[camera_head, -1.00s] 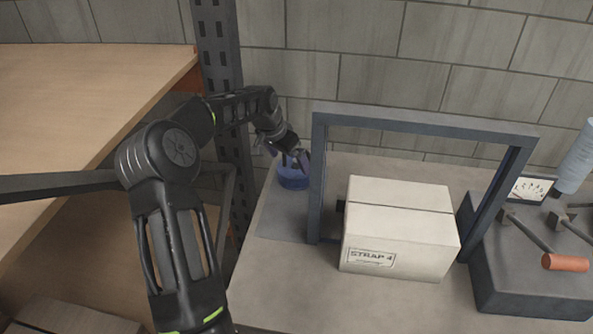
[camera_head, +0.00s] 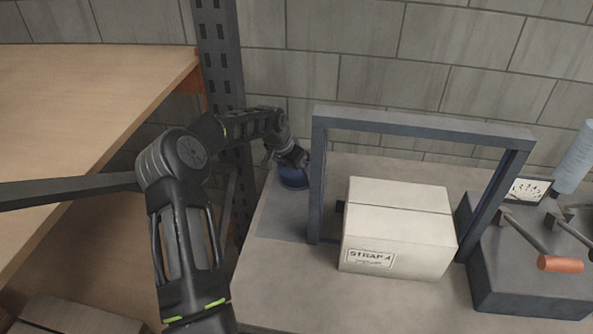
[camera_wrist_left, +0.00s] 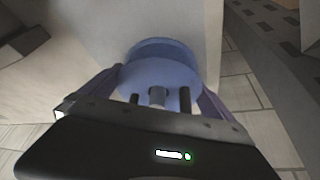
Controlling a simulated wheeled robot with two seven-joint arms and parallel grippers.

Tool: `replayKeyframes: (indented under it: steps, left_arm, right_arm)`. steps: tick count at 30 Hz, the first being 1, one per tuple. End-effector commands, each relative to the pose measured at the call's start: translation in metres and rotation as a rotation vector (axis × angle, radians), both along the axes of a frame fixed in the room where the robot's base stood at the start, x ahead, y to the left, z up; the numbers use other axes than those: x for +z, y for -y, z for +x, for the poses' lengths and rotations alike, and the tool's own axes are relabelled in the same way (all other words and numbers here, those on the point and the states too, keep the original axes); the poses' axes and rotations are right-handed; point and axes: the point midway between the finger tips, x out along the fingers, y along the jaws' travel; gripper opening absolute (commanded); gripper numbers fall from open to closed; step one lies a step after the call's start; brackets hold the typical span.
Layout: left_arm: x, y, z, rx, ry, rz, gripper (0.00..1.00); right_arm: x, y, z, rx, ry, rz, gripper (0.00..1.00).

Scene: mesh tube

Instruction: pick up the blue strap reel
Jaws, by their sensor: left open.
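The blue strap reel (camera_head: 292,181) stands on the bench at the left of the strapping frame, partly hidden by my left gripper in the head view. In the left wrist view the reel (camera_wrist_left: 160,62) fills the space ahead of the palm, with a round flange and a small central hub facing me. My left gripper (camera_head: 297,166) is at the top of the reel. Its fingers are open, one on each side of the reel in the wrist view; I cannot tell whether they touch it. My right gripper is not in view.
A dark metal frame (camera_head: 318,185) stands close to the right of the reel, around a white carton (camera_head: 400,232). A rack upright (camera_head: 222,75) and wooden shelf (camera_head: 90,80) are at the left. A grey control box with levers (camera_head: 525,275) is at the right.

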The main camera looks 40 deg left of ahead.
Motion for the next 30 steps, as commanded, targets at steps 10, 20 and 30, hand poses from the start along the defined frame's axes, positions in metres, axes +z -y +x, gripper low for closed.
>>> replayKeyframes:
  steps: [10,20,30]
  left_arm:
    - [0.0001,0.0001,-0.0002,0.0,0.0,0.0,1.0]
    - [0.0002,0.0001,-0.0002,0.0,0.0,0.0,0.83]
    - [0.0003,0.0001,-0.0002,0.0,0.0,0.0,0.55]
  right_arm:
    - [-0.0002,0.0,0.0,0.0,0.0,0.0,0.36]
    - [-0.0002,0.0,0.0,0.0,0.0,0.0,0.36]
    - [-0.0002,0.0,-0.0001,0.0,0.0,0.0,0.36]
